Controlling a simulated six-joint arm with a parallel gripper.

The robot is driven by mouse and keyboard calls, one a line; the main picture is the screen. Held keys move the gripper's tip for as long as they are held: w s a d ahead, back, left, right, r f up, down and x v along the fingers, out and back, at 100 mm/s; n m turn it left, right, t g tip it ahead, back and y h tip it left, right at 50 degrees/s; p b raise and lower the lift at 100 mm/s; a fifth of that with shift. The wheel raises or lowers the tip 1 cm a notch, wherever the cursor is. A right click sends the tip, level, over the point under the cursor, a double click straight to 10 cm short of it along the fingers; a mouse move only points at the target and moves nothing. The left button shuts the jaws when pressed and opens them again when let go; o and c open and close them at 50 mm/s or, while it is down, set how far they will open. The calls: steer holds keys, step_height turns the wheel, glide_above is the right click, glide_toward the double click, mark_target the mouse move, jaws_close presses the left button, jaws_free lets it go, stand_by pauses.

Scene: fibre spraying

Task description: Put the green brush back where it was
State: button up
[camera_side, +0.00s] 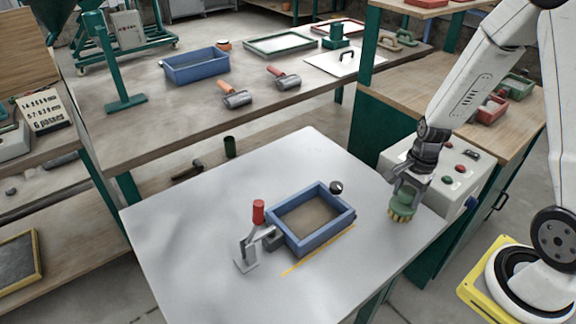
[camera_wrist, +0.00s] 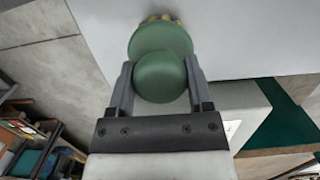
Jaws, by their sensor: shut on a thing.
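The green brush (camera_side: 404,202) has a round green body and yellowish bristles pointing down. My gripper (camera_side: 408,182) is shut on it at the right edge of the white table. In the wrist view the brush's round green knob (camera_wrist: 161,78) sits between the two fingers of my gripper (camera_wrist: 160,82), with a wider green disc and a little of the bristles beyond it. In the side view the bristles are at or just above the table top; I cannot tell whether they touch.
On the white table (camera_side: 180,225) stand a blue frame tray (camera_side: 335,230) with brownish content, a red-handled clamp (camera_side: 258,212) and a small dark knob (camera_side: 336,187). A yellow line (camera_side: 320,250) lies beside the tray. A control box (camera_side: 455,172) with buttons is just behind the gripper.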

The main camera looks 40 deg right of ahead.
steer(key=shift+f, duration=0.1)
steer(key=o, duration=1.2)
steer(key=shift+d+r, duration=0.25)
steer(key=shift+r, duration=1.8)
steer(key=shift+d+r, duration=0.25)
steer(key=shift+r, duration=1.75)
steer(key=shift+d+r, duration=0.25)
steer(key=shift+r, duration=1.8)
steer(key=shift+a, duration=0.1)
steer(key=shift+s+a+f+n+t+h, duration=0.2)
steer(key=shift+a+f+n+t, duration=0.25)
steer(key=shift+a+n, duration=2)
steer(key=shift+s+a+f+n+t+h, duration=0.1)
steer(key=shift+a+f+n+t+h, duration=0.25)
steer(key=shift+a+n, duration=2.1)
steer(key=shift+s+a+f+n+t+h, duration=0.15)
steer(key=shift+a+f+n+t, duration=0.45)
steer(key=shift+n, duration=3.5)
